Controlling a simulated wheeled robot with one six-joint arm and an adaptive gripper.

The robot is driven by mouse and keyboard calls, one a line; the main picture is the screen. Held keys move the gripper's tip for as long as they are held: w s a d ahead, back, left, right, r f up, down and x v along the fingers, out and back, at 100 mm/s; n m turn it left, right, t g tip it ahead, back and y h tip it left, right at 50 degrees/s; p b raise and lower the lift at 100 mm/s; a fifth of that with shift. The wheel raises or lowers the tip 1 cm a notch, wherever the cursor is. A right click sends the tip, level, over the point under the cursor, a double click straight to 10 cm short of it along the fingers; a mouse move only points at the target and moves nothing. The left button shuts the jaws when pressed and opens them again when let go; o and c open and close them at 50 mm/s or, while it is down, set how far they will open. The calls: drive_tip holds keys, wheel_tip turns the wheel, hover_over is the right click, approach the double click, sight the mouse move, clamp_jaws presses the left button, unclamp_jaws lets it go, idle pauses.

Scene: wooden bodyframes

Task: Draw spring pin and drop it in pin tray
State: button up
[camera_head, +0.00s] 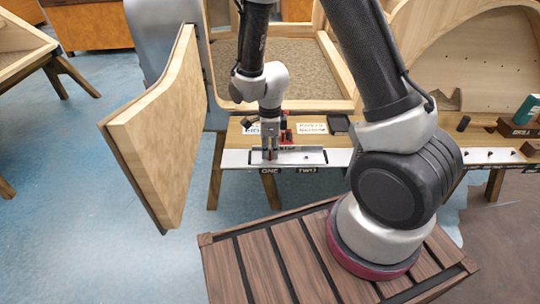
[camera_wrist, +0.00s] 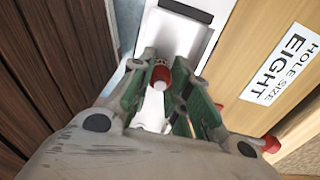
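My gripper (camera_head: 268,154) points down over the left part of a pale metal plate (camera_head: 312,158) on the bench's front edge, near the label ONE. In the wrist view, my fingers (camera_wrist: 165,85) with green inner faces stand either side of a small pin-like piece (camera_wrist: 160,82), with a red end and a pale shank. I cannot tell whether the fingers touch it, or whether it is the spring pin. The pale plate (camera_wrist: 180,35) lies beyond the fingertips. No thing can be surely told as the pin tray; a small dark box (camera_head: 517,130) with an unclear label stands at the right.
A thick wooden door panel (camera_head: 155,115) stands open close left of my gripper. A wooden frame (camera_head: 335,65) rises behind the bench. A dark item (camera_head: 338,123) and small signs lie on the bench. A sign (camera_wrist: 290,65) reads HOLE SIZE EIGHT.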

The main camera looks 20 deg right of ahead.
sight(270, 150)
drive_tip(key=shift+r, duration=0.7)
clamp_jaws()
drive_tip(key=shift+r, duration=1.5)
drive_tip(key=shift+s, duration=0.1)
